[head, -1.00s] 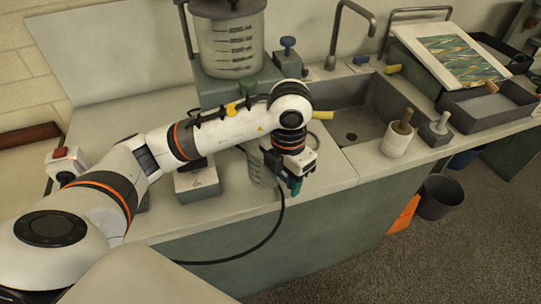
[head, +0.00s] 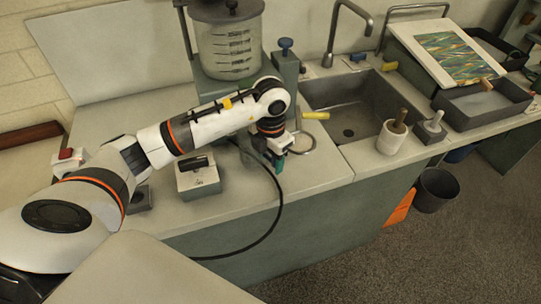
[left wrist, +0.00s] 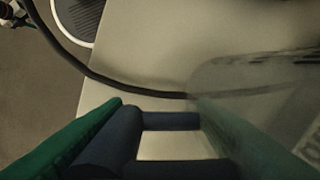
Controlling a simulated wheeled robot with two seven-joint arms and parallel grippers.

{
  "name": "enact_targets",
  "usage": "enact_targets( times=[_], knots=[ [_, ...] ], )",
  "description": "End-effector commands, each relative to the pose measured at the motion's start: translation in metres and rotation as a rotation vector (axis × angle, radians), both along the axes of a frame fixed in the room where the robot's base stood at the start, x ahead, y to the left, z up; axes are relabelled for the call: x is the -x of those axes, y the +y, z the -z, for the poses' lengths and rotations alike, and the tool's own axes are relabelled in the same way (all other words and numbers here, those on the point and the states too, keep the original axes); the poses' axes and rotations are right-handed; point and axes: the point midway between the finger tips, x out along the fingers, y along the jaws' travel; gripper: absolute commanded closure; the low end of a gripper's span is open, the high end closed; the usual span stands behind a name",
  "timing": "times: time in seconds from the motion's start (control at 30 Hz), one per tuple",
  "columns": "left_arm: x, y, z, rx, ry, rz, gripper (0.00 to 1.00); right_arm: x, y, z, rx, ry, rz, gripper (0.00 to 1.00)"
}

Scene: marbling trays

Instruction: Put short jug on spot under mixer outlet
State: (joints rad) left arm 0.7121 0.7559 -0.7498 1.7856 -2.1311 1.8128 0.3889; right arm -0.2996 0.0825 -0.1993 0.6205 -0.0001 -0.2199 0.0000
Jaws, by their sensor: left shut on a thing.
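My left gripper (head: 277,162) is low over the counter in front of the mixer (head: 230,45), a clear graduated vessel on a grey-green stand. In the left wrist view the gripper (left wrist: 160,108) is shut on a clear, see-through thing at the right, the short jug (left wrist: 255,90), with faint markings. In the head view my arm hides most of the jug. A round pale-rimmed disc (head: 311,148) lies on the counter just right of the gripper. Its dark ridged surface shows at the top of the left wrist view (left wrist: 88,42). I cannot tell whether it is the spot. The mixer outlet is hidden.
A pale box with a black handle (head: 198,181) stands left of the gripper. A black cable loops over the counter edge.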

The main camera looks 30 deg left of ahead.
Motion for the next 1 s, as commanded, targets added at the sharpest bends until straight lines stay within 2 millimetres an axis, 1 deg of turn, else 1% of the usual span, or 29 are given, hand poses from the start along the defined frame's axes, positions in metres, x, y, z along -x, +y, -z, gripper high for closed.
enact_targets(
  times=[0.13,0.17,0.2,0.27,0.3,0.53,0.63,0.67,0.77,1.0],
  knots=[
    [0.000,0.000,0.004,0.000,0.000,0.000,0.83,0.000,0.000,0.005,0.000,0.000,0.000,0.64],
    [0.000,0.000,0.003,0.000,0.000,0.000,0.45,0.000,0.000,0.003,0.000,-0.001,0.000,0.64],
    [0.000,0.000,0.003,0.000,0.000,0.000,0.38,0.000,0.000,0.003,0.000,-0.001,0.000,0.64],
    [0.000,0.000,0.003,0.000,0.000,0.000,0.28,0.000,0.000,0.003,0.000,-0.001,0.001,0.64],
    [0.000,0.000,0.003,0.000,0.000,0.000,0.26,0.000,0.000,0.003,0.000,-0.001,0.001,0.64],
    [0.000,0.000,0.002,0.000,0.000,0.000,0.26,0.000,0.000,0.002,0.000,0.000,0.000,0.64],
    [0.000,0.000,-0.003,0.001,0.000,0.000,0.26,0.000,0.001,-0.002,-0.001,0.000,0.001,0.64],
    [0.000,0.000,-0.004,0.001,-0.002,0.000,0.26,0.000,0.001,0.000,-0.001,0.000,0.001,0.64],
    [-0.001,0.000,-0.017,0.001,-0.005,0.001,0.26,0.000,0.002,0.005,-0.002,-0.001,0.001,0.64],
    [-0.001,-0.001,-0.070,0.001,-0.006,0.001,0.26,0.000,0.004,0.016,-0.005,0.000,0.002,0.64]
  ],
)
